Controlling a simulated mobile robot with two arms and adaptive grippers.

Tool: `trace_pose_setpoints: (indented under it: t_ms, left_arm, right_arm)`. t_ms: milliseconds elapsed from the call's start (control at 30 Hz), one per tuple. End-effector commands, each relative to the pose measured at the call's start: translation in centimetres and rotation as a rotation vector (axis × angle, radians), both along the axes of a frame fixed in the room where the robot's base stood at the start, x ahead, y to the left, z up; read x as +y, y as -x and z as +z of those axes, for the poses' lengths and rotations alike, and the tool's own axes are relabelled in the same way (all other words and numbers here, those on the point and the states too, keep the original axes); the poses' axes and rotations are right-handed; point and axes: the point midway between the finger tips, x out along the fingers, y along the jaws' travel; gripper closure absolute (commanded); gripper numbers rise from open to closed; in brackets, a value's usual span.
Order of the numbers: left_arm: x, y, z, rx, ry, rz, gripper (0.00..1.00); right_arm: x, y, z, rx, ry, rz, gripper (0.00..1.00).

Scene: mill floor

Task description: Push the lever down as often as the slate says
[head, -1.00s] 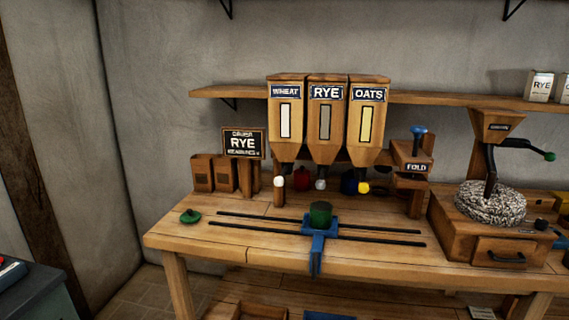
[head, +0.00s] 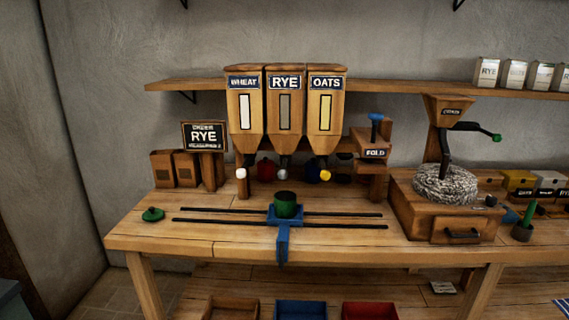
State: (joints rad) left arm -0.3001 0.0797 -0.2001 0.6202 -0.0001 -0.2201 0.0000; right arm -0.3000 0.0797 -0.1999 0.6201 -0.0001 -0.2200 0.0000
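The slate (head: 203,136) stands at the left of the bench and reads RYE in large letters. Its small lower line is too blurred to read. Three wooden hoppers stand beside it: wheat (head: 245,110), rye (head: 285,112) and oats (head: 326,112). Below them are a white knob (head: 241,174), a grey knob (head: 282,175) under rye and a yellow knob (head: 325,175). A green cup (head: 285,204) sits on the blue carriage (head: 283,234), roughly below the rye hopper. Neither of my grippers is in view.
Two dark rails (head: 215,220) run along the bench top (head: 225,243). A green lid (head: 153,214) lies at left. A FOLD device (head: 374,152) with a blue handle and a stone mill (head: 444,185) with a crank stand at right. Red and blue bins sit below.

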Motion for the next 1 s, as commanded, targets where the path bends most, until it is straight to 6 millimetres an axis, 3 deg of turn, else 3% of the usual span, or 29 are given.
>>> trace_pose_setpoints:
  t_ms: [300, 1000]
  left_arm:
    - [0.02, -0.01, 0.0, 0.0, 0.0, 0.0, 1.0]
    - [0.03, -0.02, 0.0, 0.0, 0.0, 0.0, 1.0]
  right_arm:
    - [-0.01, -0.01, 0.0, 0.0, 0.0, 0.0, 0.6]
    - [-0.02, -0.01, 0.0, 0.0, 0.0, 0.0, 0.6]
